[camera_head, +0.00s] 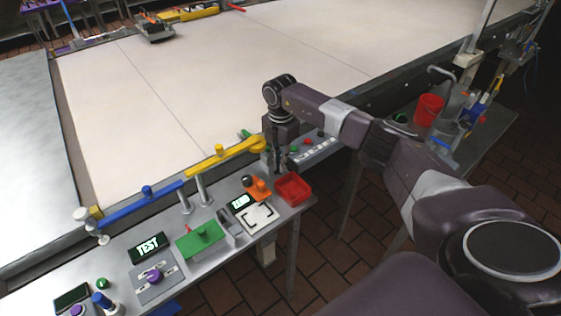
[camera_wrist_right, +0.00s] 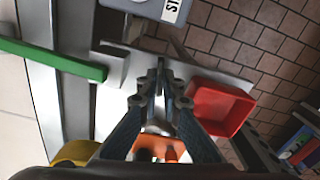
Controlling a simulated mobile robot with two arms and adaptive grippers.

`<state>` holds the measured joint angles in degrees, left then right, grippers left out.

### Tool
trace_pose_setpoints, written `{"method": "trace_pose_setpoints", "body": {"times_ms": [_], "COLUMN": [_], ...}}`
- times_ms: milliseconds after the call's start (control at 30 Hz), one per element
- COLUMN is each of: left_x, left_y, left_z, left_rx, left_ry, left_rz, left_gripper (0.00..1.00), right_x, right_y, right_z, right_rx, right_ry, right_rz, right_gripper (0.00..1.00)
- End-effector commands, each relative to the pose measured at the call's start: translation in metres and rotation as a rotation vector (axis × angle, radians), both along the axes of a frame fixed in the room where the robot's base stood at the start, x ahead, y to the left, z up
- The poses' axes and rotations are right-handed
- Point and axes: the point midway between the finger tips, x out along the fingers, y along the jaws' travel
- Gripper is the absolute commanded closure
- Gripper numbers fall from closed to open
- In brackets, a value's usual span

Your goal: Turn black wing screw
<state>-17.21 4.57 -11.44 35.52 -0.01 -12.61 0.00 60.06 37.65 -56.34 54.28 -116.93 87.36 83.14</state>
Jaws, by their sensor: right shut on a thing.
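My right gripper (camera_head: 278,168) reaches down at the right end of the workbench, between the yellow arm and the red bin. In the right wrist view its two fingers (camera_wrist_right: 160,88) converge and are shut on a small, thin dark piece, which I take to be the black wing screw (camera_wrist_right: 160,67). The fingers hide most of the screw, and its turn angle cannot be read. In the head view I cannot make the screw out apart from the dark fingers. My left gripper is not in view.
A red bin (camera_head: 293,189) stands close to the right gripper, with an orange part (camera_head: 258,190) to its left. A yellow arm (camera_head: 225,157) and a green bar (camera_wrist_right: 50,58) are near. A grey button box (camera_head: 318,148) lies behind. The large pale table (camera_head: 190,90) is mostly clear.

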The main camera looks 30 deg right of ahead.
Motion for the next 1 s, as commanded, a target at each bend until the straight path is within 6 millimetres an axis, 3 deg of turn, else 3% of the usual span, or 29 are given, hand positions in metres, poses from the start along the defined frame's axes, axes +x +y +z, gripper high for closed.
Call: {"method": "trace_pose_setpoints", "body": {"times_ms": [600, 1000], "left_x": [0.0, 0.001], "left_y": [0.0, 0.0], "left_z": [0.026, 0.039], "left_rx": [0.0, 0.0], "left_ry": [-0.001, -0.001], "left_rz": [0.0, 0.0], "left_gripper": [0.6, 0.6], "right_x": [0.002, 0.002], "right_y": [0.0, -0.001], "right_z": [0.004, 0.003], "right_rx": [0.0, -0.001], "right_ry": [-0.005, -0.006], "right_rz": [-0.578, -0.839], "right_gripper": [1.0, 1.0]}}
